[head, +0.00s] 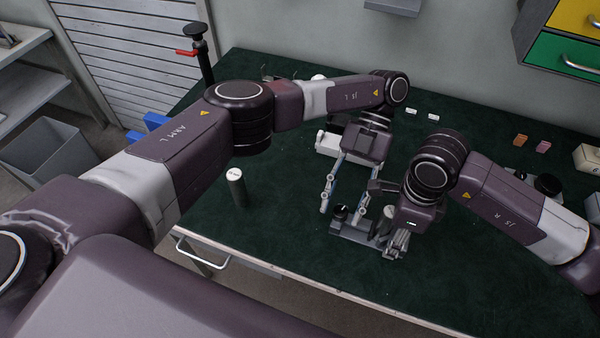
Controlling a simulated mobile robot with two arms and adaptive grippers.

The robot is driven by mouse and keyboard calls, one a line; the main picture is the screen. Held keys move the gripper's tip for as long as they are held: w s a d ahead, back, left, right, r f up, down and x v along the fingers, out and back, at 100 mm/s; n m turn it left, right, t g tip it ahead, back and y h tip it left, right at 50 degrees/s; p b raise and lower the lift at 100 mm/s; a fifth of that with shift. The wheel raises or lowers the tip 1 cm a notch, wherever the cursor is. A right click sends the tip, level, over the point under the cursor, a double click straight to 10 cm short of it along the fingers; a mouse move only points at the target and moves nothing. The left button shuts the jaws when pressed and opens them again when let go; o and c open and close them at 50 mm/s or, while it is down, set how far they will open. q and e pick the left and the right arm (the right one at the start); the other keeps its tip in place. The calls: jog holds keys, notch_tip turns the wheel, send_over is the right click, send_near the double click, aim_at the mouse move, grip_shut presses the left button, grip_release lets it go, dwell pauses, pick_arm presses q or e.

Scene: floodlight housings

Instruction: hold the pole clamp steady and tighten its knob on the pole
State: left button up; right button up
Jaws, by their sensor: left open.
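A grey metal fixture (355,233) with a dark round knob-like part (340,212) lies near the table's front edge; I cannot tell for sure whether it is the pole clamp. My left gripper (344,208) is open, its two long fingers spread apart, pointing toward the front, just behind the fixture. Nothing shows between its fingertips. My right gripper (394,248) is at the fixture's right end, its fingers partly hidden; whether it touches or grips the fixture is unclear. A black upright pole (205,65) with a red lever (187,52) stands at the back left edge.
A dark cylinder (237,187) with a white top stands left of my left gripper. Small orange (520,140) and pink (543,147) blocks lie at the back right. The dark green table top (290,240) is clear at front left.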

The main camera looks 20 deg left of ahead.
pick_arm(q)
jog(key=n+h, duration=0.1)
jog(key=n, duration=0.1)
jog(key=n+h, duration=0.3)
jog(key=shift+a+n+t+h, duration=0.3)
jog(key=shift+a+n+t, duration=0.05)
jog(key=shift+n+t, duration=0.05)
jog(key=n+t+h, duration=0.1)
jog(key=n, duration=0.1)
jog(key=n+t+h, duration=0.1)
jog(key=n, duration=0.1)
jog(key=shift+s+a+n+h, duration=0.1)
jog(key=shift+s+n+h, duration=0.1)
jog(key=shift+n+h, duration=0.2)
jog(key=n+t+h, duration=0.1)
jog(key=n+t, duration=0.1)
jog(key=n+t+h, duration=0.1)
jog(key=n, duration=0.2)
jog(key=shift+s+t, duration=0.2)
jog(key=shift+t, duration=0.2)
jog(key=n+t, duration=0.3)
jog(key=n, duration=0.1)
jog(key=shift+s, duration=0.15)
jog(key=v, duration=1.2)
jog(key=shift+n, duration=0.3)
jog(key=shift+a+f, duration=0.1)
jog(key=shift+f, duration=0.05)
dwell(3.2)
